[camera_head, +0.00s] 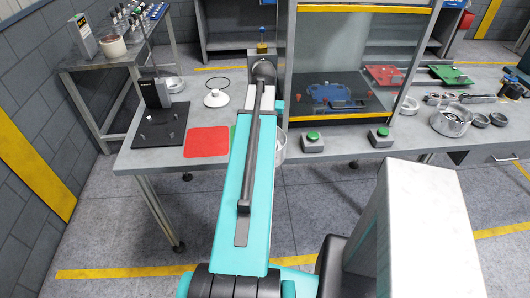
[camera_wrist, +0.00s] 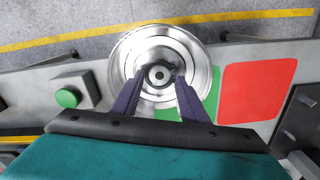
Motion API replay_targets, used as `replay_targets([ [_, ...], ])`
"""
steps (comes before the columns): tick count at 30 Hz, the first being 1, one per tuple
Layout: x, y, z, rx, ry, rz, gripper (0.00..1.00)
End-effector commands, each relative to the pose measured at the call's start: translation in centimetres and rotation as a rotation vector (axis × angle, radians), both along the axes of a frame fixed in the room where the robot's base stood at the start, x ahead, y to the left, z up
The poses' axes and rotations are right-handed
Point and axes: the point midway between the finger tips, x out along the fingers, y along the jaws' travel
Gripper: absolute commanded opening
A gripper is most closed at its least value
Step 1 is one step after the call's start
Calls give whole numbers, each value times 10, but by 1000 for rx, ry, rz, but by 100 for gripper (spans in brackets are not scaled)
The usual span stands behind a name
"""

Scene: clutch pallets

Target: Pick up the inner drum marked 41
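A shiny round metal drum (camera_wrist: 123,72) with a raised central hub fills the middle of the wrist view. My gripper (camera_wrist: 158,80) has its two dark fingers on either side of the hub, seemingly shut on it. The drum overlaps the table's front edge and part of a green mat, and looks raised above them. In the head view only a strip of the drum (camera_head: 281,150) shows to the right of my arm; my gripper is hidden there. No number 41 can be read on it.
A red mat (camera_head: 207,142) lies left of the green mat (camera_wrist: 172,114). A black plate with a stand (camera_head: 158,125) is further left. Green-button boxes (camera_head: 313,143) line the front edge. Other metal parts (camera_head: 450,121) stand at right. A framed station (camera_head: 340,98) rises behind.

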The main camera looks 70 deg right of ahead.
Motion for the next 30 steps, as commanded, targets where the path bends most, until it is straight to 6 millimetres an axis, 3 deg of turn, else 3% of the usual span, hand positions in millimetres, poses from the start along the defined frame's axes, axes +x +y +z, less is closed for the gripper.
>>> replay_targets([
  [12, -1, 3, -36, 8, 2, 0, 40],
  [30, -3, 2, -37, 4, 6, -3, 40],
])
